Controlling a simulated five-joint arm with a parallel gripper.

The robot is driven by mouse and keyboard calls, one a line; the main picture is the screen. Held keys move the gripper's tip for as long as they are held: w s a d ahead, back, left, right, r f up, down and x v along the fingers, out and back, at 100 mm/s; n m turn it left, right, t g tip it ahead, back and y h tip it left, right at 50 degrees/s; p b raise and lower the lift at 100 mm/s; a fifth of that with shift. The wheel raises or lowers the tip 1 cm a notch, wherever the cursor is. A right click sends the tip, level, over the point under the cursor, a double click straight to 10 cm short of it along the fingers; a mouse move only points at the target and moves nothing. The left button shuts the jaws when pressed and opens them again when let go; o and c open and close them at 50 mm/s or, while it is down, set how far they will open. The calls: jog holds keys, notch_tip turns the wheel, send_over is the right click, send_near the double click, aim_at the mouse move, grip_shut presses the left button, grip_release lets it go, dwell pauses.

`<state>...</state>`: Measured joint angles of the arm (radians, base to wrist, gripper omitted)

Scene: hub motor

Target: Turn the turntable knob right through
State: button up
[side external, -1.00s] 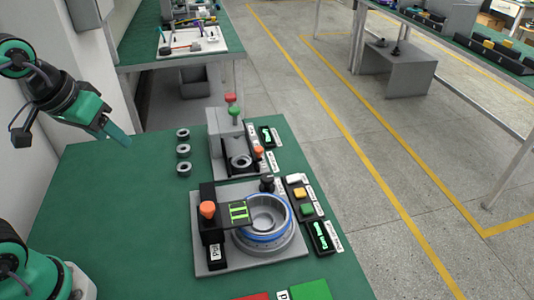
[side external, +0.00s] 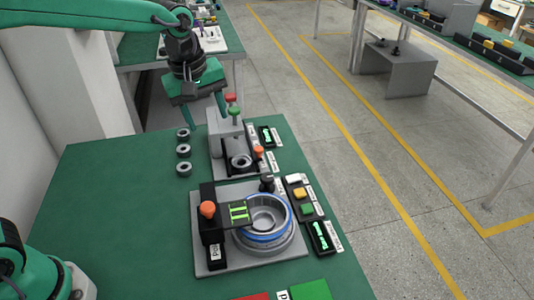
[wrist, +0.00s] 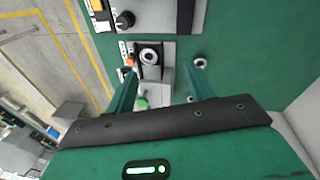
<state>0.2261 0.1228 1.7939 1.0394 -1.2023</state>
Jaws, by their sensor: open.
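The turntable (side external: 286,244) is a round grey drum with a blue ring, on a grey plate at the front of the green table. A black knob (side external: 267,183) stands at its back right edge, beside the button panel. In the wrist view a black knob (wrist: 124,20) shows at the top, left of my fingers. My gripper (side external: 205,116) is high at the back of the table, over the far grey fixture, well away from the knob. In the wrist view my gripper (wrist: 163,78) has its fingers wide apart with nothing held.
The far grey fixture (side external: 222,122) carries red and green knobs. Several grey rings (side external: 183,151) lie in a row left of it. An orange-topped black post (side external: 208,210) stands left of the turntable. A button panel (side external: 303,194) lies right. The table's left side is clear.

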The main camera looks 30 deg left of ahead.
jog(key=w+d+f+n+g, duration=0.1)
jog(key=w+d+f+n, duration=0.2)
jog(key=w+d+f, duration=0.2)
jog(key=n+g, duration=0.1)
jog(key=n, duration=0.3)
send_over(267, 177)
notch_tip(267, 177, down, 7)
jog(key=shift+r, duration=0.15)
jog(key=shift+f, duration=3.9)
jog(key=c, duration=1)
